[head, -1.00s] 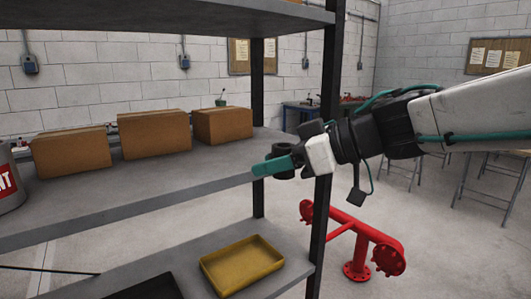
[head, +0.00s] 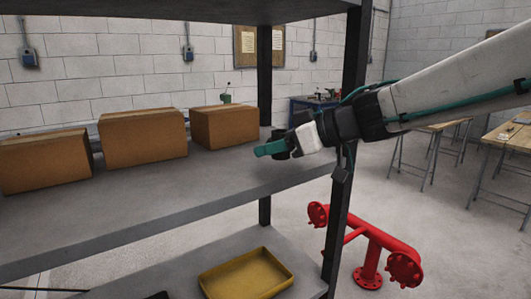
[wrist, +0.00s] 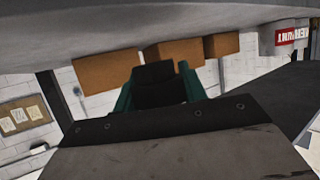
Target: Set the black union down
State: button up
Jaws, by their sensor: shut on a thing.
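The black union (head: 281,139) is a short dark piece between the teal fingers of my gripper (head: 273,148). My gripper is shut on it, over the right end of the middle shelf board (head: 180,195), beside the front right post. In the wrist view the black union (wrist: 157,86) fills the space between the two teal fingers (wrist: 158,92). The fingers hide part of it in the head view. I cannot tell whether it touches the shelf or hangs slightly above it.
Several brown cardboard boxes (head: 142,138) stand along the back of the middle shelf. The dark front post (head: 350,150) rises close to my arm. A yellow tray (head: 245,275) lies on the lower shelf. Red pipework (head: 375,250) stands on the floor. The middle shelf's front is clear.

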send_over(266, 162)
jog(key=shift+f, duration=2.1)
jog(key=shift+f, duration=0.1)
jog(key=o, duration=1.2)
jog(key=shift+f, duration=0.1)
jog(key=shift+r, duration=0.2)
jog(key=v, duration=1.2)
jog(key=shift+f, duration=0.15)
